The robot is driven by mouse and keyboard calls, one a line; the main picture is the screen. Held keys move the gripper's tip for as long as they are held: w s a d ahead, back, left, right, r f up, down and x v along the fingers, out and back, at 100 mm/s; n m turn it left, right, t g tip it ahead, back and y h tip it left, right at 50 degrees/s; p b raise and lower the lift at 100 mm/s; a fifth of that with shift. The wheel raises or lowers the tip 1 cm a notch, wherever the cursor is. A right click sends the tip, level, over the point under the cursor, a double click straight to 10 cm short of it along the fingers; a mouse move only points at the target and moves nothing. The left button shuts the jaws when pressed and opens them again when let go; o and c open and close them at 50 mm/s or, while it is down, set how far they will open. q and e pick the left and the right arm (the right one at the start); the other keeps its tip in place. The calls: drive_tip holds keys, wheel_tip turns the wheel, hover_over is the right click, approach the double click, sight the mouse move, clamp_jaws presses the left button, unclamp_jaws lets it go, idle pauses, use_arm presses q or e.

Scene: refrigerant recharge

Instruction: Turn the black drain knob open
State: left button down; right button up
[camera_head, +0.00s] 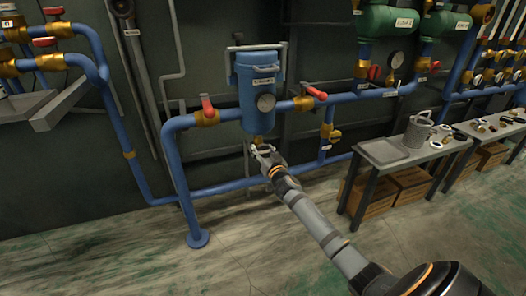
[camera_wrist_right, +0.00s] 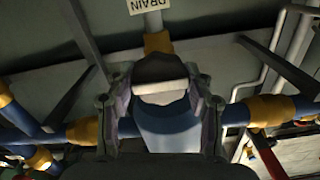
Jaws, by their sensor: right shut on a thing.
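The blue vessel (camera_head: 258,85) stands on the wall pipework with a round gauge on its front. A brass drain fitting (camera_head: 257,140) hangs below it. My right gripper (camera_head: 264,151) reaches up to just under this fitting. In the right wrist view the black drain knob (camera_wrist_right: 160,67) sits below a brass collar (camera_wrist_right: 158,42), under a DRAIN label (camera_wrist_right: 151,5). The fingers of my right gripper (camera_wrist_right: 160,105) are on both sides, shut on the knob. The fingers partly hide the knob, and its turned angle cannot be told. My left gripper is in neither view.
Blue pipes with red-handled valves (camera_head: 208,106) run on both sides of the vessel. A low blue pipe (camera_head: 225,187) passes behind my right arm. The floor at the left is clear.

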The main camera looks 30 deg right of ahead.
drive_tip(key=shift+n, duration=0.3)
drive_tip(key=n, duration=0.3)
drive_tip(key=shift+n+p, duration=0.4)
drive_tip(key=n+p, duration=0.1)
drive_tip(key=n, duration=0.3)
drive_tip(key=shift+a+n, duration=0.1)
drive_tip(key=shift+n, duration=0.2)
drive_tip(key=n+p, duration=0.1)
drive_tip(key=n, duration=0.3)
drive_tip(key=shift+a+f+n+p, duration=0.1)
drive_tip(key=shift+n+p, duration=0.1)
drive_tip(key=shift+n, duration=1)
drive_tip(key=shift+f+n+p, duration=0.1)
drive_tip(key=shift+n+p, duration=0.05)
drive_tip(key=shift+n, duration=1.05)
drive_tip(key=o, duration=1.2)
